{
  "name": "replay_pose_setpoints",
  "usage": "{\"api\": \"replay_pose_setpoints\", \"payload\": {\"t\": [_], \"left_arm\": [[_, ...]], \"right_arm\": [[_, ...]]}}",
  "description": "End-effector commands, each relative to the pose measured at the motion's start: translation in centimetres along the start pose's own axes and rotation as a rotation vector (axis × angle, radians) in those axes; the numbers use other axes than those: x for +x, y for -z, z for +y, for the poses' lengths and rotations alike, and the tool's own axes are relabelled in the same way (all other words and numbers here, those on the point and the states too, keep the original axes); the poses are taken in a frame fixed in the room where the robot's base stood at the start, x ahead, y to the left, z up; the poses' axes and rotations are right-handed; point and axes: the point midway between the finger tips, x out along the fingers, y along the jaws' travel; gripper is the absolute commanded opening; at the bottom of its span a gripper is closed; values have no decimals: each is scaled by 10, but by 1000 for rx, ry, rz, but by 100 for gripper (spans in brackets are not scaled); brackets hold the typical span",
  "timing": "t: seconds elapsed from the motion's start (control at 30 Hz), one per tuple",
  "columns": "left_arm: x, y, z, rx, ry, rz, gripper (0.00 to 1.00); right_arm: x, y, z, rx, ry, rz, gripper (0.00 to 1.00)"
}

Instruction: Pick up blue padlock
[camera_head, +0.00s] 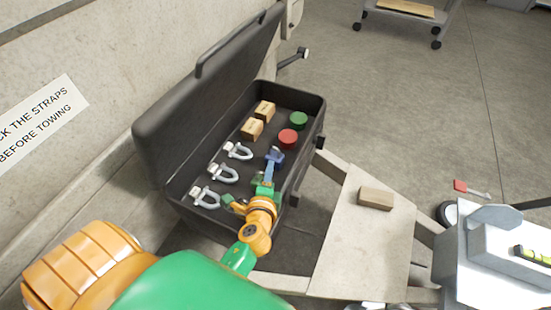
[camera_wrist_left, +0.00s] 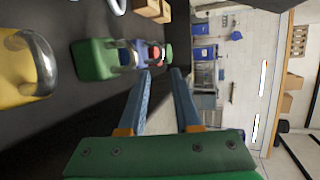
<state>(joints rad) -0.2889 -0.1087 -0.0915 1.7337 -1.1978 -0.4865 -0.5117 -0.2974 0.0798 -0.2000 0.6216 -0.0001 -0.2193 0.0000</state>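The blue padlock (camera_head: 275,154) lies in the open black toolbox (camera_head: 312,128), just beyond my left fingertips. In the left wrist view the blue padlock (camera_wrist_left: 141,50) is small, beside the tip of the left-hand finger and partly hidden by the green padlock's shackle. My left gripper (camera_head: 268,172) reaches down into the toolbox. Its two blue fingers are apart with nothing between them in the left wrist view (camera_wrist_left: 162,72). A green padlock (camera_wrist_left: 95,60) and a yellow padlock (camera_wrist_left: 22,78) are nearer that camera. My right gripper is not in view.
Several metal shackles (camera_head: 222,174), small cardboard boxes (camera_head: 252,128), a red round item (camera_head: 288,139) and a green round item (camera_head: 299,119) share the toolbox. Its raised lid (camera_head: 205,110) stands on the left. A wooden block (camera_head: 376,198) lies on the trailer frame.

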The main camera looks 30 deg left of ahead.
Motion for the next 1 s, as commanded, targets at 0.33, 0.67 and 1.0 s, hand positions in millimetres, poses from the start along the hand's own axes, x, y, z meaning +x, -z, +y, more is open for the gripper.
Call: {"api": "replay_pose_setpoints", "payload": {"t": [0.33, 0.67, 1.0], "left_arm": [[68, 0, 0, 0, 2, -1, 32], [107, -1, -2, -2, -1, -1, 32], [106, -1, -2, -1, -1, 0, 0]], "right_arm": [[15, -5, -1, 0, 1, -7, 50], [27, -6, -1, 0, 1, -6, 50], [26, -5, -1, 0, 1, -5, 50]]}}
